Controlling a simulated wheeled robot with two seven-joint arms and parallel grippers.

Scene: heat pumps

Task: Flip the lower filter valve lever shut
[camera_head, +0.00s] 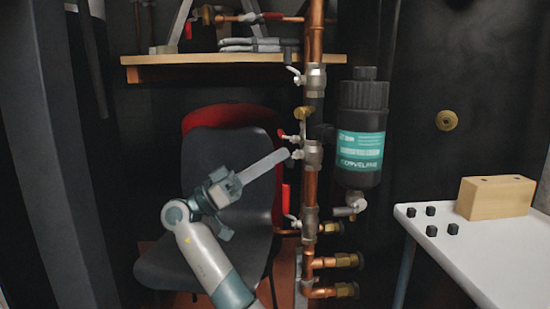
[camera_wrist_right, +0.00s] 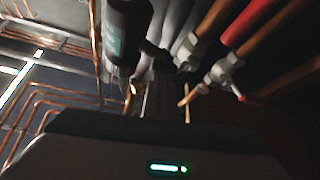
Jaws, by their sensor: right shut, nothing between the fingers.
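The black filter canister (camera_head: 362,112) with a teal label is mounted beside the vertical copper pipe (camera_head: 315,45). The canister (camera_wrist_right: 127,35) also shows in the right wrist view. My left gripper is not in view.
A dark chair (camera_head: 220,160) stands behind my right arm. A wooden shelf (camera_head: 210,59) is above. Copper stubs with brass ends (camera_head: 347,260) stick out low on the pipe. A white table (camera_head: 460,260) with a wooden block (camera_head: 495,198) is at the right.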

